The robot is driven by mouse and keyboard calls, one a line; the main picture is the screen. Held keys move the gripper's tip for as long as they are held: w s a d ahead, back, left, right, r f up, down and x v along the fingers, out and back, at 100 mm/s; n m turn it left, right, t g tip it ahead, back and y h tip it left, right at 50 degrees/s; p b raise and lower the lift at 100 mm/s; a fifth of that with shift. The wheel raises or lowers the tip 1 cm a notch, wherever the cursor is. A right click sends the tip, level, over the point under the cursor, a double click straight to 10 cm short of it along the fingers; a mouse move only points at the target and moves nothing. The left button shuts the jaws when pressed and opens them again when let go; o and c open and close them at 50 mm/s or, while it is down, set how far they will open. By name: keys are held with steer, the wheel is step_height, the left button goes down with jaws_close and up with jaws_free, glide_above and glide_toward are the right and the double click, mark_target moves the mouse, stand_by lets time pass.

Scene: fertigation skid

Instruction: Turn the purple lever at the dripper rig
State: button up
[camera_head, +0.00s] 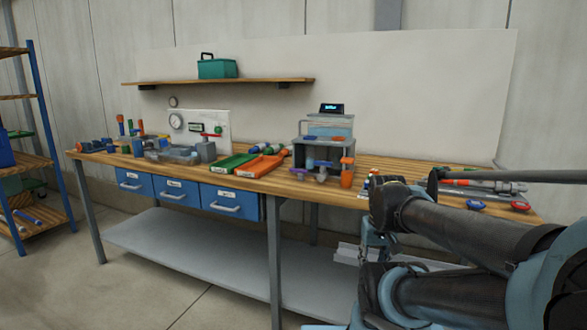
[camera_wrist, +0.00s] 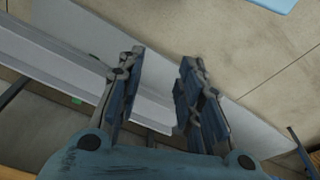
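The rig (camera_head: 308,155), a grey stand with a clear tank and a small display on top, stands on the workbench right of the middle. Small purple parts (camera_head: 299,171) show low on its front left; they look like a lever, but are too small to tell its angle. Orange parts sit at its right. My gripper (camera_head: 374,250) hangs in front of the bench's front edge, right of and below the rig, apart from it. In the wrist view my gripper (camera_wrist: 158,95) is open and empty, its two fingers well apart. The rig is not in the wrist view.
The wooden bench (camera_head: 345,185) has blue drawers (camera_head: 230,202) and a grey lower shelf (camera_head: 180,245). Green (camera_head: 231,163) and orange (camera_head: 262,164) trays lie left of the rig. Red and blue knobs (camera_head: 476,205) lie at right. Floor in front is clear.

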steer(key=shift+o, duration=0.6)
steer(key=o, duration=0.4)
steer(key=shift+s+r, duration=0.25)
steer(key=o, duration=0.4)
steer(key=shift+m, duration=0.3)
steer(key=w+r, duration=0.2)
steer(key=w+a+r, duration=0.1)
steer(key=w+r, duration=0.1)
steer(key=r, duration=0.1)
steer(key=w+r, duration=0.2)
steer(key=r, duration=0.1)
steer(key=shift+a+r, duration=0.15)
steer(key=shift+c, duration=0.2)
step_height(320, 180, up, 23)
steer(key=m+t+h, duration=0.2)
steer(key=m, duration=0.2)
glide_above(297, 170)
steer(key=s+a, duration=0.2)
steer(key=s, duration=0.4)
steer(key=x, duration=1.6)
steer(key=shift+w+a+f, duration=0.15)
steer(key=shift+a+f, duration=0.05)
steer(key=shift+a, duration=0.1)
steer(key=shift+c, duration=0.2)
steer(key=c, duration=0.7)
